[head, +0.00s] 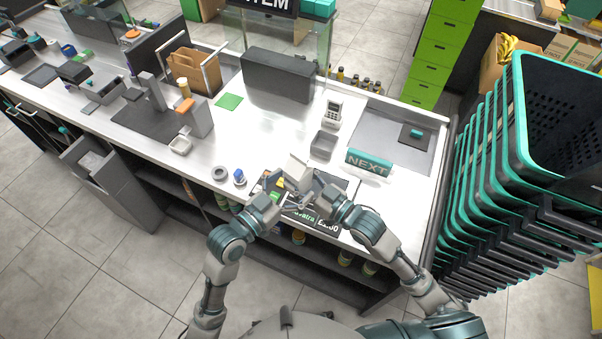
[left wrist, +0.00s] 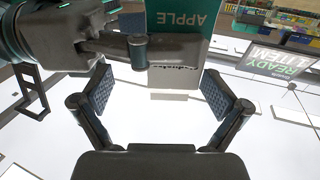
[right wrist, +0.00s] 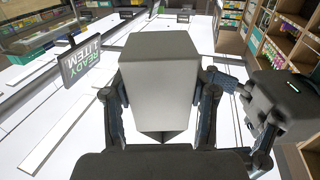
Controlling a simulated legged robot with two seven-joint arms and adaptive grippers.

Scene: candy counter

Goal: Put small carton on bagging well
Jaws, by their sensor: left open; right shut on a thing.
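The small carton (head: 298,168) is pale in the head view, above the counter's front edge. My right gripper (head: 317,190) is shut on it; the right wrist view shows the carton's plain pale side (right wrist: 158,85) between the fingers. In the left wrist view the carton (left wrist: 185,18) shows a green panel reading APPLE. My left gripper (head: 285,203) is beside the carton, open and empty; its spread fingers show in the left wrist view (left wrist: 157,88). A brown paper bag (head: 190,70) stands in a metal frame at the back left, possibly the bagging well.
A teal NEXT bar (head: 369,162), a grey tray (head: 323,145) and a card terminal (head: 332,112) stand to the right. A dark box (head: 277,75) stands at the back. Stacked baskets (head: 520,150) border the right side.

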